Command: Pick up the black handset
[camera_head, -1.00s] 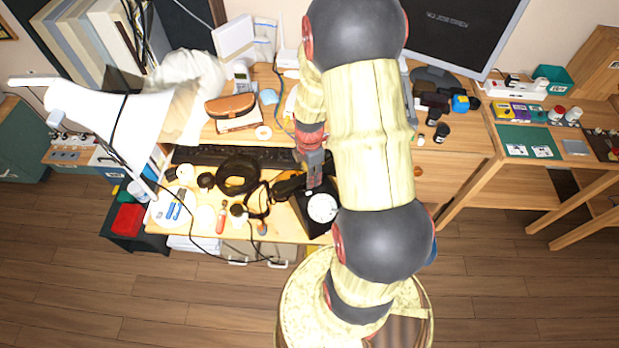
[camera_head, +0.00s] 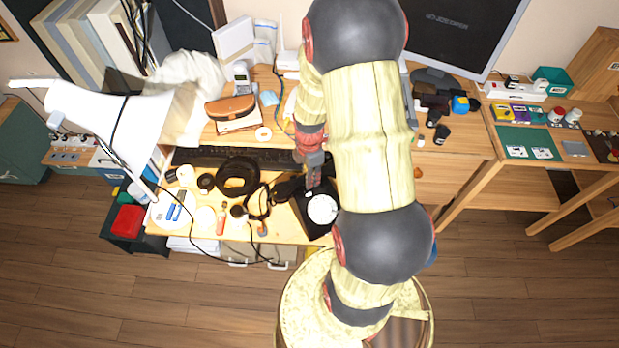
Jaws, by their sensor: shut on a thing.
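The black dial phone (camera_head: 310,218) with its white round dial (camera_head: 322,209) stands at the front right of the desk. The black handset (camera_head: 288,188) shows as a dark shape at the phone's upper left. Its right part is hidden by my gripper. My gripper (camera_head: 313,182) points down over the back of the phone, with its jaws shut on the handset. The jaw tips are small and partly merged with the dark phone. I cannot tell how far the handset is from its cradle.
Left of the phone lie a coiled black cable (camera_head: 237,176), several small jars and a white plate (camera_head: 168,214). A black keyboard (camera_head: 205,156) lies behind them. A brown case (camera_head: 231,108) and a monitor (camera_head: 455,30) are further back. My arm hides the desk's right part.

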